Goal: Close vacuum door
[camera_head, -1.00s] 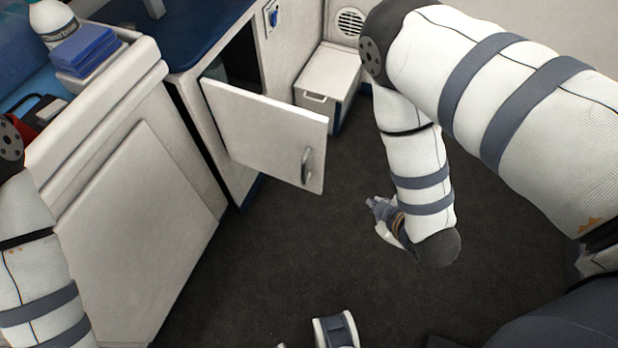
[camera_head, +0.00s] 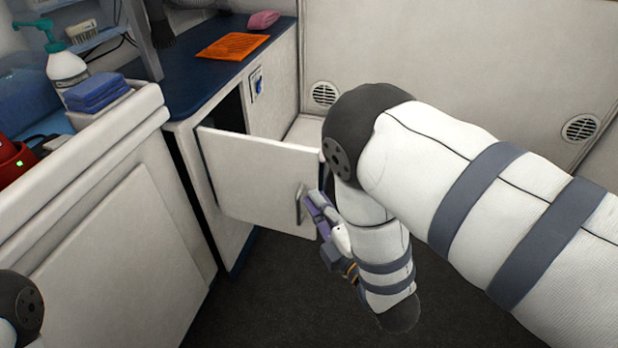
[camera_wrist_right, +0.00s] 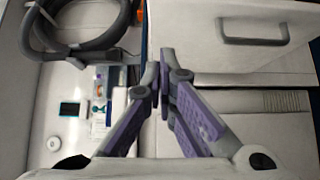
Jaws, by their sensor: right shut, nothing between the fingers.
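The vacuum door (camera_head: 255,180) is a white panel standing ajar from its cabinet in the head view. A dark gap of the opening (camera_head: 229,115) shows above it. Its grey handle (camera_head: 300,204) is near the free edge. My right gripper (camera_head: 308,200) is at that edge, just beside the handle; whether it touches cannot be told. In the right wrist view the right gripper (camera_wrist_right: 163,88) has its purple-padded fingers together, with nothing between them. A white panel with a grey handle (camera_wrist_right: 253,32), apparently the door, lies beyond them to the upper right. My left gripper is out of view.
A blue counter (camera_head: 190,87) above the cabinet holds an orange mat (camera_head: 235,46) and a pink item (camera_head: 263,20). A white-walled unit (camera_head: 110,215) with blue towels (camera_head: 97,92) stands at left. Dark floor (camera_head: 270,285) is clear below the door.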

